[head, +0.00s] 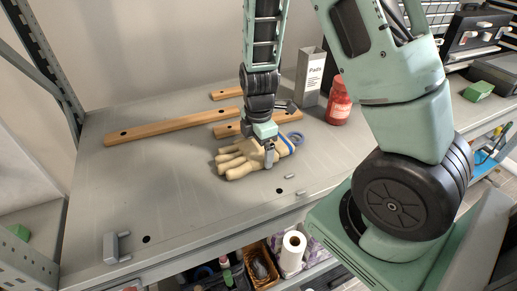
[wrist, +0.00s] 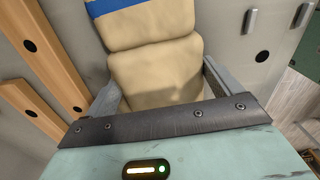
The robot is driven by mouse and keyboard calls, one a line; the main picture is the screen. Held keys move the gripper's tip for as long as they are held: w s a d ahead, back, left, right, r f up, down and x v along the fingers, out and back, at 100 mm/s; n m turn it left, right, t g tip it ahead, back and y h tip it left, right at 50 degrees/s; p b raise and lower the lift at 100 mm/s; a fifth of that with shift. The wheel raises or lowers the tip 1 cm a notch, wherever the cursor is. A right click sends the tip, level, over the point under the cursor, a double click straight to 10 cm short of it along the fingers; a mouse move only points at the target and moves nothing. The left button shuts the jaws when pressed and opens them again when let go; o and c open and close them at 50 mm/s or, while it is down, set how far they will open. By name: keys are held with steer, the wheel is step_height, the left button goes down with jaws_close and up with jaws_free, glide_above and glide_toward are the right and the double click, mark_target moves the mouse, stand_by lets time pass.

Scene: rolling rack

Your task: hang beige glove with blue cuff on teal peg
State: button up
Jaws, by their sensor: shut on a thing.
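The beige glove (head: 236,162) with a blue cuff (head: 287,145) lies flat at shelf-top height, its fingers pointing left. A blue loop shows at the cuff. My gripper (head: 268,154) points down over the glove near the cuff and is shut on it. In the wrist view the glove (wrist: 155,72) fills the space between the two grey fingers of my gripper (wrist: 163,88), with its blue band (wrist: 104,7) at the top edge. I cannot tell whether the glove touches the shelf. I cannot make out a teal peg in either view.
Several wooden bars with holes, one long bar (head: 170,129) among them, lie on the grey shelf top (head: 150,185). A grey bracket (head: 115,247) is front left. A lower shelf holds a paper roll (head: 292,251).

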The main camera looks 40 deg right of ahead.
mark_target(259, 149)
step_height(259, 149, up, 10)
steer(key=b, duration=0.1)
stand_by(0.4)
steer(key=shift+o, duration=0.5)
steer(key=shift+s, duration=0.1)
steer(key=shift+c, duration=0.5)
